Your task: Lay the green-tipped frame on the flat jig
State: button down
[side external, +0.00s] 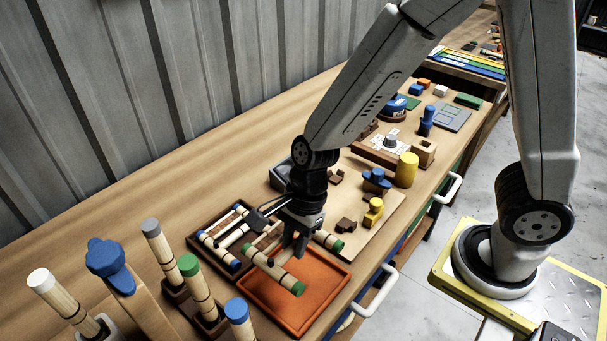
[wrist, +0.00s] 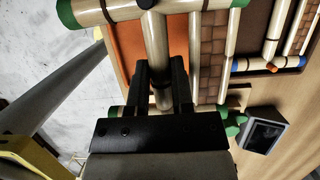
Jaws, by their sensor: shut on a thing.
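The green-tipped frame (side external: 272,270) has pale rails with dark bands and green ends. In the side view it spans the back of the orange tray and the edge of the dark tray. My gripper (side external: 300,250) points down and is shut on a middle bar of it. In the wrist view, my gripper (wrist: 161,75) closes around that bar, with a green-ended rail (wrist: 110,12) across the top. How far the frame is above the surface is unclear. A tan board (side external: 390,215) with brown blocks lies behind; I cannot tell whether it is the flat jig.
The orange tray (side external: 262,308) is bare in front. The dark tray (side external: 196,218) holds a blue-tipped frame (side external: 220,252) and woven panels. Upright capped bundles (side external: 198,288) stand at the near left. Yellow and blue blocks (side external: 374,212) stand on the board. A grey wall runs behind.

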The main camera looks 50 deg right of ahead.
jog(key=w+d, duration=0.5)
jog(key=d, duration=0.6)
send_over(338, 204)
jog(key=f, duration=0.1)
jog(key=shift+d+f, duration=0.2)
jog(key=shift+d, duration=0.45)
jog(key=shift+f, duration=0.1)
jog(key=shift+f, duration=3.4)
jog(key=shift+f, duration=0.25)
jog(key=shift+c, duration=2.1)
grip_release()
